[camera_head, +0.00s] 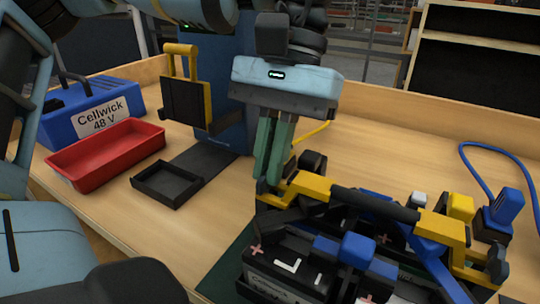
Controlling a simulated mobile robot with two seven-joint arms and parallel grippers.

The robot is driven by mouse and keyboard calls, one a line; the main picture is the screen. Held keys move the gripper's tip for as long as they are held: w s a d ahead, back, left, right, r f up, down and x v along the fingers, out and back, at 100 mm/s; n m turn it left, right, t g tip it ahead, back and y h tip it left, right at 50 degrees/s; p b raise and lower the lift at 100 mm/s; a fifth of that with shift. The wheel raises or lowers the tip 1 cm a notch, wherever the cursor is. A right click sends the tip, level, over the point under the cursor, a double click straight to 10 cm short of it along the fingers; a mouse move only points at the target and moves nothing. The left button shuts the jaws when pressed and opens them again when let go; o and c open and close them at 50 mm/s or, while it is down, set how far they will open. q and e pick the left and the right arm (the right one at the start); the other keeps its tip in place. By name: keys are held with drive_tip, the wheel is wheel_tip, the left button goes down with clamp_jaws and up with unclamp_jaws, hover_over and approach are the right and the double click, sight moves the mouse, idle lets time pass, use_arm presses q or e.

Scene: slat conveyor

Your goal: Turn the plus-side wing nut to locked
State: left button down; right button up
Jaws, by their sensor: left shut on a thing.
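My left gripper (268,184) comes down from above with its two green fingers close together. The fingertips are at the left end of the yellow hold-down bar (308,186), shut on what appears to be the plus-side wing nut, which they hide. The bar lies across a black battery (290,262) with pink plus marks on its top. A dark knob (497,264) sits at the bar's right end. I cannot tell the angle of the wing nut. My right gripper is not in view.
A blue cable with a blue plug (506,206) lies at the right. A red tray (107,154), a small black tray (167,185) and a blue Cellwick 48 V box (92,113) stand at the left. A black-and-yellow bracket (186,100) stands behind. Bare wood lies behind the battery.

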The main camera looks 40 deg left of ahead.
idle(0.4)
use_arm(q)
drive_tip(key=c, duration=1.6)
unclamp_jaws()
drive_tip(key=shift+p+v, duration=0.3)
drive_tip(key=shift+v, duration=3.6)
drive_tip(key=shift+d, duration=0.15)
